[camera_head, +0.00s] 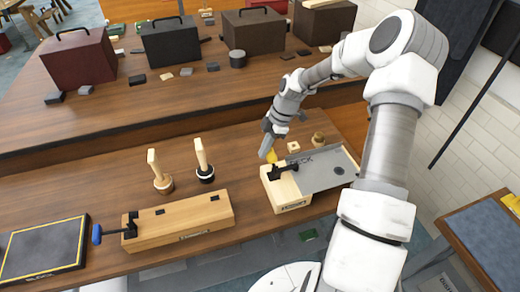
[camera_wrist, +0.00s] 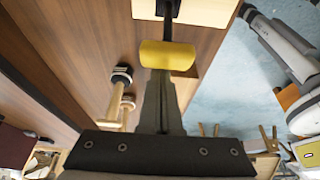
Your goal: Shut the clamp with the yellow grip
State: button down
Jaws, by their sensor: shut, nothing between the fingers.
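The yellow grip (camera_head: 272,157) belongs to a black clamp (camera_head: 284,170) on a small wooden block (camera_head: 292,206) at the right of the near bench. A grey metal plate (camera_head: 318,169) lies on that block, and the clamp's black arm reaches toward it. My gripper (camera_head: 265,150) is shut and empty, right at the yellow grip. In the wrist view the yellow grip (camera_wrist: 168,56) lies across the tips of my closed fingers (camera_wrist: 162,78). I cannot tell whether they touch. The black lever (camera_wrist: 170,20) runs from the grip toward the block.
A longer wooden block (camera_head: 180,222) carries another clamp with a blue grip (camera_head: 96,234). Two wooden-handled tools (camera_head: 158,172) (camera_head: 203,161) stand behind it. A black-and-yellow board (camera_head: 42,250) lies far left. Toolboxes (camera_head: 170,45) stand on the raised back bench.

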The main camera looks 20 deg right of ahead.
jog(key=shift+d, duration=0.4)
